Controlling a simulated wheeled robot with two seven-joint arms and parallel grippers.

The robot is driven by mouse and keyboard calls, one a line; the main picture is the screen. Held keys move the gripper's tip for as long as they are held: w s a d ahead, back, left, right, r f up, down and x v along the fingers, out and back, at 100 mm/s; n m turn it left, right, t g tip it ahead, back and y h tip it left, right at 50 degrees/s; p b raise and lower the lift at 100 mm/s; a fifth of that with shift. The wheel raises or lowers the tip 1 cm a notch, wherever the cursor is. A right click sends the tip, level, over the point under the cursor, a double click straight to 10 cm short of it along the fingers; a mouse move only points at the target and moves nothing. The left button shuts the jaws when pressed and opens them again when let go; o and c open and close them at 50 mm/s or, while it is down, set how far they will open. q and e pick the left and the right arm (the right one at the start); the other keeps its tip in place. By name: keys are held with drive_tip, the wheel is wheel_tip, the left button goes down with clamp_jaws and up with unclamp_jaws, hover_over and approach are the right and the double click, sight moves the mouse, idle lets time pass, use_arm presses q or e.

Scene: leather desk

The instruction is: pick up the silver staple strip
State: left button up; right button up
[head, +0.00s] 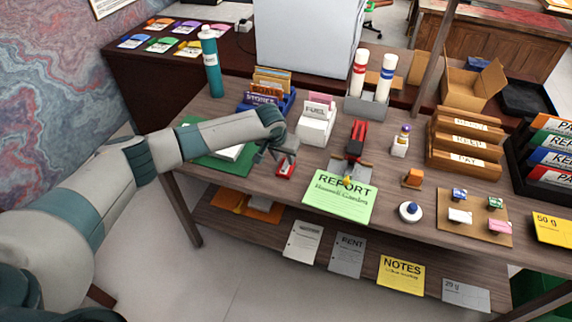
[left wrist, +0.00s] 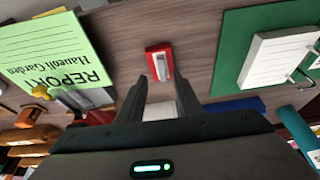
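The silver staple strip (left wrist: 161,66) lies in a small red holder (left wrist: 150,50) on the desk, seen ahead of the fingertips in the left wrist view. In the head view the red holder (head: 284,172) sits left of the green report sheet, and the strip in it is small and partly hidden. My left gripper (head: 277,156) is just above and behind the holder. In the left wrist view its two fingers (left wrist: 161,88) are spread apart with nothing between them, short of the holder. My right gripper does not show.
A green report sheet (head: 340,196) and a red-and-black stapler (head: 357,138) are to the right. A white card holder (head: 316,125) stands behind. A notepad on a green folder (head: 205,158) lies left. The desk's front edge is close to the holder.

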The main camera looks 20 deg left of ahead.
sight(286, 164)
use_arm(q)
drive_tip(key=shift+w+f, duration=0.1)
drive_tip(key=shift+p+x, duration=0.7)
drive_tip(key=shift+x, duration=1.8)
drive_tip(key=shift+a, duration=0.2)
clamp_jaws()
